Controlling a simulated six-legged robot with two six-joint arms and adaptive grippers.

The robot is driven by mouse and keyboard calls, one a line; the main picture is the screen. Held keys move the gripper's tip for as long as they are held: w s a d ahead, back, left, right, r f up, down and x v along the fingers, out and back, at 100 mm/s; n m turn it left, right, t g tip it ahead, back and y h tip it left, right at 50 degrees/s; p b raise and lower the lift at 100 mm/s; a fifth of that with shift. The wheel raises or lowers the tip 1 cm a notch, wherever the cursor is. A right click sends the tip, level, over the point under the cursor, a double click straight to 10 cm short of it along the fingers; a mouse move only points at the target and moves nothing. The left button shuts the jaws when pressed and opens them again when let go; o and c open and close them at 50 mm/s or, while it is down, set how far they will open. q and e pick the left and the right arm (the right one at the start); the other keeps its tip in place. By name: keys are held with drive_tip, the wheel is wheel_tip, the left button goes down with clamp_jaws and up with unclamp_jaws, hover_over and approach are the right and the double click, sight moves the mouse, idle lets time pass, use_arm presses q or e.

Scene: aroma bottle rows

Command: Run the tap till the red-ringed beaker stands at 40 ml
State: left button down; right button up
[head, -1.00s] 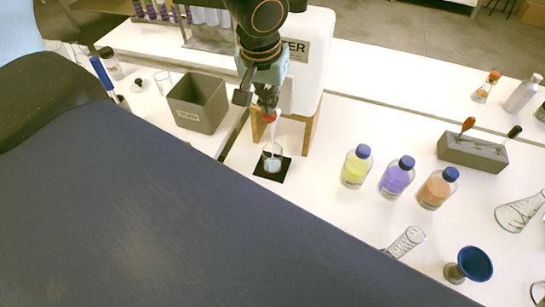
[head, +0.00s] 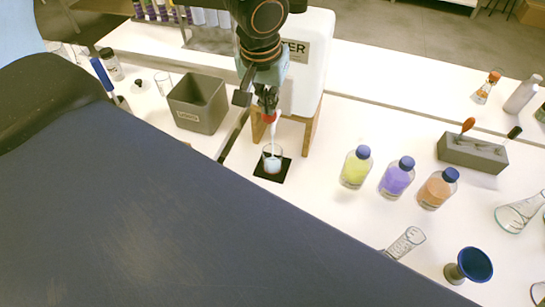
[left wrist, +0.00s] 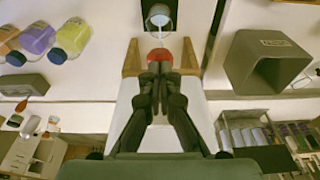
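A white water tank (head: 312,70) stands on a wooden stand, with a red tap (head: 268,117) at its front. A pale stream runs from the tap into a clear beaker (head: 272,160) upright on a black mat (head: 275,176). The beaker holds pale liquid; its ring and marks are too small to read. It also shows in the left wrist view (left wrist: 159,17), beyond the red tap (left wrist: 159,54). My left gripper (head: 267,98) is at the tap, fingertips close together, seemingly shut on its handle, which they largely hide (left wrist: 159,72). My right gripper is not in view.
A grey bin (head: 198,104) stands left of the tank. Yellow (head: 356,168), purple (head: 397,178) and orange (head: 437,190) bottles stand to the right.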

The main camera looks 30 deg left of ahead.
use_arm(q)
drive_tip(key=shift+r+p, duration=0.3)
drive_tip(key=shift+r, duration=0.05)
idle(0.6)
wheel_tip(320, 180, up, 8)
drive_tip(key=p, duration=0.6)
drive_tip(key=shift+p, duration=0.4)
drive_tip(key=shift+f, duration=0.1)
drive_tip(key=shift+s, duration=0.1)
